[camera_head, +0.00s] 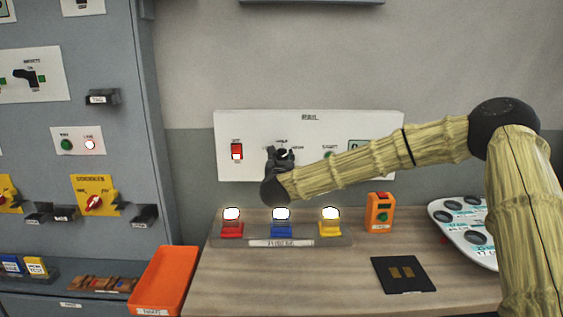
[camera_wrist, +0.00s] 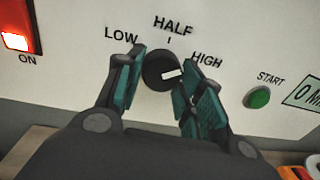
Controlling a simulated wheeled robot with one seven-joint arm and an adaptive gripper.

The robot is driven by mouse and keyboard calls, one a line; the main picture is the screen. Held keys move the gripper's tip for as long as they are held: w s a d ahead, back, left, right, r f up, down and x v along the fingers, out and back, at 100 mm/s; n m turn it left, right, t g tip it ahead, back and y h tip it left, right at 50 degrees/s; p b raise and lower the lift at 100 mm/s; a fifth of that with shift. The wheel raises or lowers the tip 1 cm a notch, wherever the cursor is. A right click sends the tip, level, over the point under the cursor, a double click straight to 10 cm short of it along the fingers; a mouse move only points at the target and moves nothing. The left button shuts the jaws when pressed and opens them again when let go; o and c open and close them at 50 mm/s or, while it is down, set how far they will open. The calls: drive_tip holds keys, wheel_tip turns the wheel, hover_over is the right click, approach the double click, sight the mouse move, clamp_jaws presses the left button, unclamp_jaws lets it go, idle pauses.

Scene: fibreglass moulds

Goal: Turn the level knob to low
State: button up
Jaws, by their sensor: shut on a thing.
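The level knob (camera_wrist: 153,62) is a round black dial with a white pointer mark, on a white panel (camera_head: 350,122) on the wall. LOW, HALF and HIGH are printed around it from left to right. The white mark points to the right, on the HIGH side. My gripper (camera_wrist: 166,72) has one teal-padded finger on each side of the knob and is shut on it. In the head view my gripper (camera_head: 280,156) is at the panel and hides most of the knob.
Left of the knob is a lit red ON switch (camera_head: 237,151); right is a green START button (camera_wrist: 259,97). Below, the bench holds red, blue and yellow lamp blocks (camera_head: 281,228), an orange box (camera_head: 380,213) and an orange tray (camera_head: 165,280). A grey cabinet (camera_head: 115,180) stands left.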

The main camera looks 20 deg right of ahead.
drive_tip(key=n+b, duration=0.4)
drive_tip(key=shift+f+n, duration=0.15)
drive_tip(key=shift+n, duration=0.25)
drive_tip(key=n+b, duration=0.2)
drive_tip(key=n, duration=0.4)
drive_tip(key=shift+s+d+n+t, duration=0.1)
drive_tip(key=shift+d+n+t, duration=0.05)
drive_tip(key=shift+n+t, duration=0.2)
drive_tip(key=n, duration=0.4)
drive_tip(key=n+y, duration=0.1)
drive_tip(key=n, duration=0.1)
drive_tip(key=shift+r+n+b, duration=0.25)
drive_tip(key=shift+n+b, duration=0.1)
drive_tip(key=n, duration=0.6)
drive_tip(key=shift+d+y+p, duration=0.1)
drive_tip(key=shift+y+p, duration=0.3)
drive_tip(key=shift+f, duration=0.1)
drive_tip(key=o, duration=0.8)
drive_tip(key=shift+o, duration=1)
drive_tip(key=shift+t, duration=0.25)
